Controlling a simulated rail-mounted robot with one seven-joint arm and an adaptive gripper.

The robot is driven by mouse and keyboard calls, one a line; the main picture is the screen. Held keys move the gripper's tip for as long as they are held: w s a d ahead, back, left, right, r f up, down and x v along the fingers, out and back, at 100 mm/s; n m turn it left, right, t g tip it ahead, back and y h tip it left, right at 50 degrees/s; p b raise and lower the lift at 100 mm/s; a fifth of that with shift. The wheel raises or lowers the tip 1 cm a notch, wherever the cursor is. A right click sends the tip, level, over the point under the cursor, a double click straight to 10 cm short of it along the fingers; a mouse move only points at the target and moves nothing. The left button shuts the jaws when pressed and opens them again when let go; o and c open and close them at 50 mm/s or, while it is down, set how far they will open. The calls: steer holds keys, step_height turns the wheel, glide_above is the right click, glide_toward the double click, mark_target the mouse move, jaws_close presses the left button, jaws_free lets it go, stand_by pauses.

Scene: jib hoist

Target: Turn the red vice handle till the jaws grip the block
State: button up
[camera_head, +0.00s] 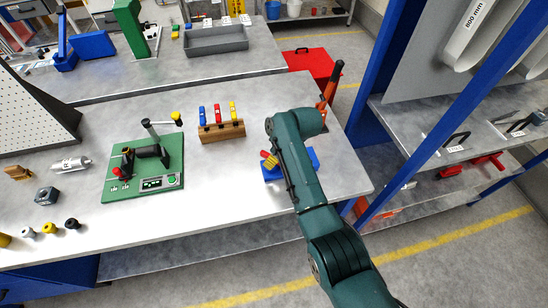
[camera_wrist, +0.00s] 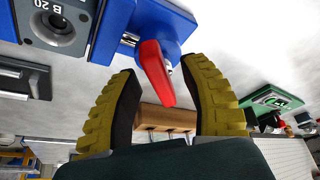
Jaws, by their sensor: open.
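The blue vice (camera_head: 313,156) stands near the right end of the bench, partly hidden behind my arm in the head view. In the wrist view the vice body (camera_wrist: 165,22) is at the top, with the red handle (camera_wrist: 154,75) pointing down from its screw end. A grey block marked "B 20" (camera_wrist: 58,27) sits by the blue jaw at upper left; I cannot tell if a gap is left. My gripper (camera_wrist: 161,66) is open, its yellow fingers on either side of the handle, with visible space between each finger and it. My gripper (camera_head: 269,160) is small in the head view.
A wooden rack (camera_head: 222,132) with coloured-handled tools stands left of the vice. A green board (camera_head: 145,185) with a small fixture lies further left. A blue shelf post (camera_head: 452,95) rises right of the bench.

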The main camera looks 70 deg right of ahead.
jaws_close()
